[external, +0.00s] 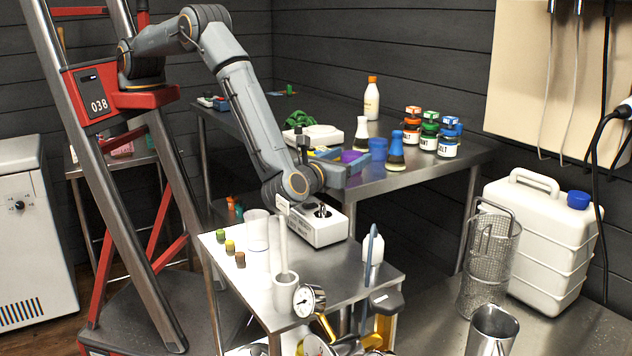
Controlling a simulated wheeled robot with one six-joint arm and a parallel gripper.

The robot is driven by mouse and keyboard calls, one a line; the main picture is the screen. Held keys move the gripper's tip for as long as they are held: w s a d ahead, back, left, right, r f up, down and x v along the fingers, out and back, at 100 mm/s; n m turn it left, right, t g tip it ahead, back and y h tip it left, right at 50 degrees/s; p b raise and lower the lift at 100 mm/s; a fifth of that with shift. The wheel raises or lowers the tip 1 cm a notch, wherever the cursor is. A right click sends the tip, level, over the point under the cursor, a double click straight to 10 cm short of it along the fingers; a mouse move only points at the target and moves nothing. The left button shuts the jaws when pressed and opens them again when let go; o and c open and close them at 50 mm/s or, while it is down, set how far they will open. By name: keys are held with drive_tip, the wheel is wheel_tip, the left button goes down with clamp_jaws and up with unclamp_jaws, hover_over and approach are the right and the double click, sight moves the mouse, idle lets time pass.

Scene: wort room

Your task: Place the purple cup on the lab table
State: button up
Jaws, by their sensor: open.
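The purple cup (351,156) is at the front part of the steel lab table (466,158), just behind my gripper as seen from here. Its lower part is hidden, so I cannot tell whether its base touches the tabletop. My gripper (350,168) is open at the table's front edge, with its fingers pointing right. The cup shows just above the nearer finger; I cannot tell whether it stands between the fingers or beyond them.
A blue cup (378,149) and a blue-capped flask (396,152) stand close right of the purple cup. Labelled jars (447,146), a white bottle (371,100) and a balance (312,136) are also on the table. A smaller cart (345,281) with glassware stands in front.

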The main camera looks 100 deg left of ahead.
drive_tip(key=b+v, duration=0.3)
drive_tip(key=v, duration=0.4)
drive_tip(key=shift+d, duration=0.2)
drive_tip(key=shift+s+r, duration=0.1)
drive_tip(key=s+a+r+n+g+h, duration=0.1)
drive_tip(key=s+a+n+g+h, duration=0.1)
drive_tip(key=s+a+n+g, duration=0.1)
drive_tip(key=s+a+r+n+g+h+b, duration=0.1)
drive_tip(key=s+a+n+g+h, duration=0.1)
drive_tip(key=s+a, duration=0.3)
drive_tip(key=s+a+r+n+g+h+b, duration=0.1)
drive_tip(key=s+a+n+g+h, duration=0.1)
drive_tip(key=a, duration=0.5)
drive_tip(key=shift+s+n+g+h, duration=0.4)
drive_tip(key=shift+s+n+g, duration=0.4)
drive_tip(key=shift+s+g, duration=0.6)
drive_tip(key=s+a+n+t+h, duration=0.1)
drive_tip(key=s+a+n+h, duration=0.1)
drive_tip(key=s+n+h, duration=0.1)
drive_tip(key=s+a+n+t+h+p, duration=0.1)
drive_tip(key=s+a+n+h, duration=0.2)
drive_tip(key=s+n, duration=0.3)
drive_tip(key=s+a+n+t+h, duration=0.2)
drive_tip(key=s+n+h, duration=0.1)
drive_tip(key=s, duration=0.5)
drive_tip(key=shift+s+n+h+p, duration=0.15)
drive_tip(key=shift+n+h+p, duration=0.25)
drive_tip(key=shift+n, duration=0.5)
drive_tip(key=shift+a+r, duration=0.15)
